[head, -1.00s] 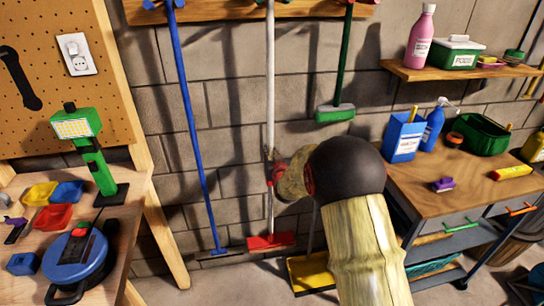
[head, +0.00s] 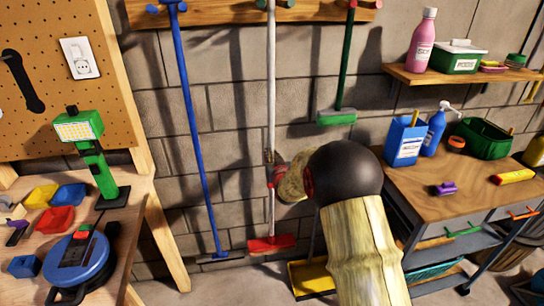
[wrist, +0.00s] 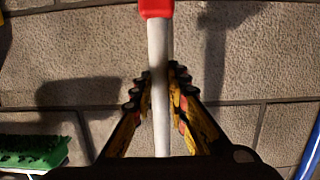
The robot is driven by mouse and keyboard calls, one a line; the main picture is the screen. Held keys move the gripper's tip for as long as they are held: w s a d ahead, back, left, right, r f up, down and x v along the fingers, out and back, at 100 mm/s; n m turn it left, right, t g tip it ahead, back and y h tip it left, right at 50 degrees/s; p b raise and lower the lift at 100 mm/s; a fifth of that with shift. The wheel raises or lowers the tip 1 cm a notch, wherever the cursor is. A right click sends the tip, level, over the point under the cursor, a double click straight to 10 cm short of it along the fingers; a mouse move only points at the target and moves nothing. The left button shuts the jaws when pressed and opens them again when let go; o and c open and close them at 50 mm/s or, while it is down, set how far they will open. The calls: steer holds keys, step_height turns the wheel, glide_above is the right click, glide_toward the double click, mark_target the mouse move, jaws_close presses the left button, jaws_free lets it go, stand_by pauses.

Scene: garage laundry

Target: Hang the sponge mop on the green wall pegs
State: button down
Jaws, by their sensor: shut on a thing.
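A white-handled mop with a red head (head: 271,244), which I take to be the sponge mop, stands upright along the block wall. My gripper is shut on the pole low down, partly hidden by my arm in the head view. In the wrist view the gripper's fingers (wrist: 158,95) flank the white pole (wrist: 158,60), beside a red part (wrist: 156,8).
A blue-handled tool (head: 193,110) is at the left. A yellow-headed tool (head: 312,277) is low, partly behind my arm. A workbench with a lamp (head: 93,165) stands left; a wooden-topped cart (head: 440,205) and wall shelf (head: 450,76) stand right.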

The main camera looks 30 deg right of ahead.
steer(key=shift+f, duration=0.65)
steer(key=c, duration=1.8)
jaws_free()
steer(key=shift+o, duration=0.7)
steer(key=shift+f, duration=0.2)
steer(key=v, duration=1.2)
